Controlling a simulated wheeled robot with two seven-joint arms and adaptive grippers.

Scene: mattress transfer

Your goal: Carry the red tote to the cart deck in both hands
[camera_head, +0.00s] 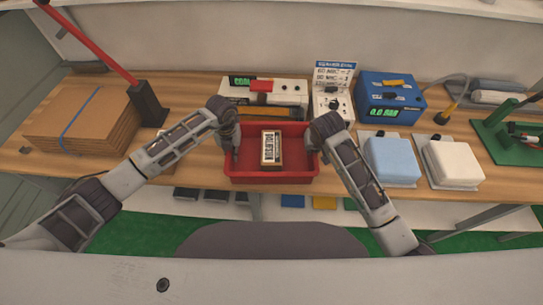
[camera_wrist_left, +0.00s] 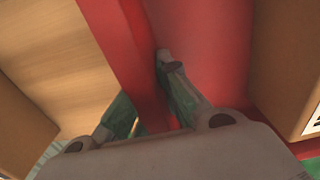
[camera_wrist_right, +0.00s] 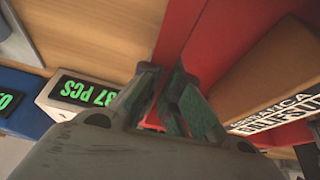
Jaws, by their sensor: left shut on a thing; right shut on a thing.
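The red tote (camera_head: 270,180) is in the middle of the head view, at the front edge of the wooden bench, with a labelled brown box (camera_head: 271,148) inside. I cannot tell whether the tote rests on the bench or hangs just above it. My left gripper (camera_head: 235,152) is shut on its left wall; the left wrist view shows the fingers (camera_wrist_left: 150,95) astride the red wall (camera_wrist_left: 125,60). My right gripper (camera_head: 319,150) is shut on its right wall, and its fingers (camera_wrist_right: 165,95) show in the right wrist view. I cannot make out the cart deck.
Blue (camera_head: 390,158) and white (camera_head: 452,163) pads and a green fixture (camera_head: 510,135) are right.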

